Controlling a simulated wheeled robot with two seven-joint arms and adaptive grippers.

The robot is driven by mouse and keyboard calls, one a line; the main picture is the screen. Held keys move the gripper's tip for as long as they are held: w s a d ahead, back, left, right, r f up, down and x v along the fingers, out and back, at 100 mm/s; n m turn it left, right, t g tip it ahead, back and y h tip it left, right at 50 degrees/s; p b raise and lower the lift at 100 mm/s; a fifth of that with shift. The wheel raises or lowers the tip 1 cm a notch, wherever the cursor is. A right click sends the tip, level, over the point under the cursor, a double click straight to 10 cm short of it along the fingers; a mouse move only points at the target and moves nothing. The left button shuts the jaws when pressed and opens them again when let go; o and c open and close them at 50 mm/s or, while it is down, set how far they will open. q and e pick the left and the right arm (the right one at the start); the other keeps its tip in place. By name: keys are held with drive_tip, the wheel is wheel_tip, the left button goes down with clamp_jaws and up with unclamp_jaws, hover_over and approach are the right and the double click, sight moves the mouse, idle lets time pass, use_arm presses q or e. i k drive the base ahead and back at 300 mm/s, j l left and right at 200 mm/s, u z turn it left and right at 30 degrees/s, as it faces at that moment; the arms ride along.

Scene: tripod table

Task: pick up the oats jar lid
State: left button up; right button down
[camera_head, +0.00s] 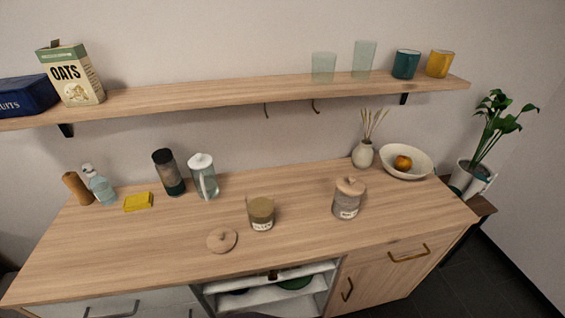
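A round wooden lid (222,240) with a small knob lies flat on the counter, near its front edge. Just to its right stands an open glass jar (261,213) with brownish contents and a pale label too small to read. Further right a second glass jar (346,206) stands with a similar wooden lid (351,186) on it; its label is also too small to read. The loose lid is apart from the open jar. Neither of my grippers is in view.
A clear pitcher (204,178), dark tumbler (169,174), yellow sponge (138,202) and soap bottle (100,187) stand back left. A reed vase (362,155) and bowl (420,166) stand back right. A shelf (220,95) hangs above. The counter's front left is clear.

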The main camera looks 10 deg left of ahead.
sight(221, 240)
drive_tip(key=u, duration=1.05)
